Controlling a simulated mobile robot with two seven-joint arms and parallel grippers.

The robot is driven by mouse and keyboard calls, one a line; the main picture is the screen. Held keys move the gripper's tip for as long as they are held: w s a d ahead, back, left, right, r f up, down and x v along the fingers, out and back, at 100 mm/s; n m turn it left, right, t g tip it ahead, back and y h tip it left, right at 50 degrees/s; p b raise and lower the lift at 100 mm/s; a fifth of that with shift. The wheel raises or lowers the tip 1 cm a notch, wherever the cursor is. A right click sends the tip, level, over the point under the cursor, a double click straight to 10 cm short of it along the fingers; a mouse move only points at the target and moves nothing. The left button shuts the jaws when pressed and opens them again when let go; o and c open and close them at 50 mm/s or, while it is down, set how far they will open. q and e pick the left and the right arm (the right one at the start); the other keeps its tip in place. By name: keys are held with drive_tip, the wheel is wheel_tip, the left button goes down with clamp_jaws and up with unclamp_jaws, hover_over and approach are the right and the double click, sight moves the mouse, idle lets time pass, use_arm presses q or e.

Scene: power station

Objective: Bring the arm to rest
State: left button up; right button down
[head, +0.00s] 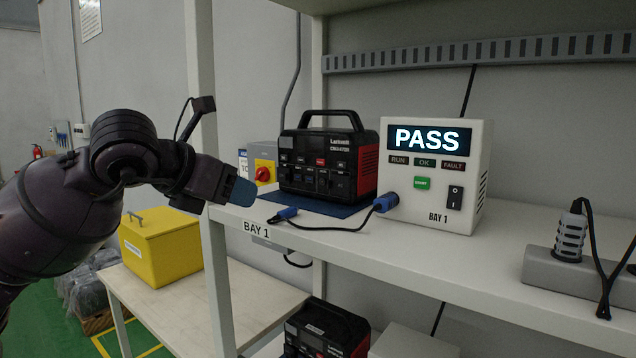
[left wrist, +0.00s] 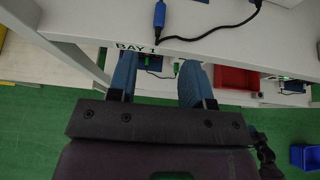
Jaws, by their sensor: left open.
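My left gripper (head: 241,191) reaches in from the left in the head view and hangs in the air at the left front of the shelf marked BAY 1, close to its upright post. In the left wrist view its two blue fingers (left wrist: 160,88) stand apart with nothing between them, so it is open and empty. My right gripper is in neither view. The shelf's front edge (left wrist: 190,48) lies just beyond the fingertips in the left wrist view.
A black power station (head: 328,160) and a white tester (head: 432,175) showing PASS stand on the shelf (head: 440,258). A cable with a blue plug (head: 287,213) lies near the front edge. A yellow box (head: 160,245) sits on a lower table (head: 255,300) at left.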

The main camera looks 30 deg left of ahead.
use_arm(q)
drive_tip(key=shift+s, duration=0.1)
drive_tip(key=d+f+n+g+h, duration=0.1)
drive_tip(key=d+f+h, duration=0.3)
drive_tip(key=f+h, duration=0.3)
drive_tip(key=d+f+n+g+h, duration=0.2)
drive_tip(key=d+f+h, duration=0.25)
drive_tip(key=f, duration=0.45)
drive_tip(key=s+a+f+n+t+y, duration=0.2)
drive_tip(key=s+f+n+t+y, duration=0.3)
drive_tip(key=f+n, duration=0.8)
drive_tip(key=a+f+n+t+y, duration=0.25)
drive_tip(key=f+n+y, duration=0.45)
drive_tip(key=f+n, duration=0.7)
drive_tip(key=s+d+f+n+g, duration=0.2)
drive_tip(key=s+d+f+n, duration=0.1)
drive_tip(key=s+d+f, duration=0.1)
drive_tip(key=s+d+f+n+g, duration=0.2)
drive_tip(key=s+f, duration=0.4)
drive_tip(key=f, duration=0.3)
drive_tip(key=shift+d+f+n+g, duration=0.3)
drive_tip(key=shift+d+n+g, duration=0.1)
drive_tip(key=shift+d+g, duration=0.5)
